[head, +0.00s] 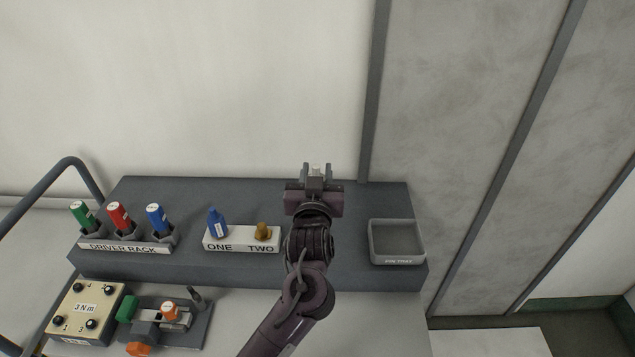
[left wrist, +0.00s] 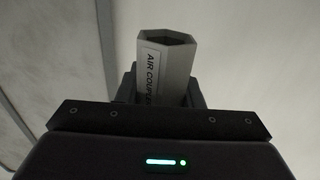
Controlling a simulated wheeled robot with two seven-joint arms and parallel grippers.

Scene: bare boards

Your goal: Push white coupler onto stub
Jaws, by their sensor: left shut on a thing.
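The white coupler (head: 316,168) is held upright between the fingers of my left gripper (head: 317,177), over the back part of the grey bench top. In the left wrist view, the coupler (left wrist: 178,68) is a pale hexagonal sleeve with an open end and an "AIR COUPLER" label. My left gripper is shut on it. A small brass-coloured fitting (head: 263,231), possibly the stub, stands on a white block above the word "TWO". It is to the left of and nearer than my gripper, and apart from the coupler. My right gripper is out of view.
A blue bottle-shaped piece (head: 217,223) stands above "ONE" on the white block (head: 233,240). A driver rack (head: 125,246) holds green, red and blue drivers at left. An empty grey tray (head: 397,259) lies right. A 3 Nm box (head: 84,309) sits front left.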

